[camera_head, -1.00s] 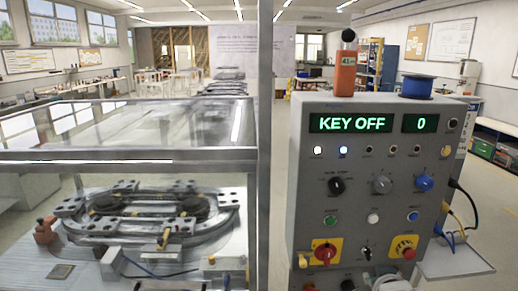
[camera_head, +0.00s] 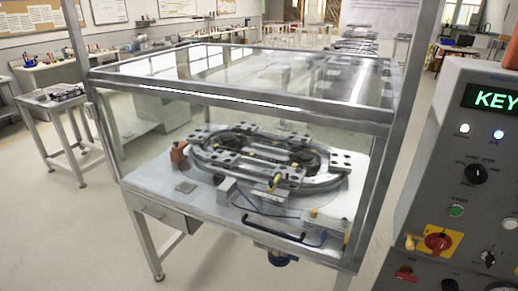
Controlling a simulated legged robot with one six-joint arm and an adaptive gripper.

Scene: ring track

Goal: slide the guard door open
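The guard door (camera_head: 215,130) is a clear pane on the front of a metal-framed enclosure (camera_head: 250,100). It appears to cover the front, though its side edges are hard to make out. A black bar handle (camera_head: 273,232) runs along its lower part, right of the middle. Behind the pane, an oval ring track (camera_head: 270,160) with dark blocks sits on a pale plate. My gripper is not in view, so its state does not show.
A grey control panel (camera_head: 465,190) stands close at the right, its display partly cut off and reading "KEY". A small side table (camera_head: 60,105) stands at the left. The floor (camera_head: 70,240) at the front left is clear.

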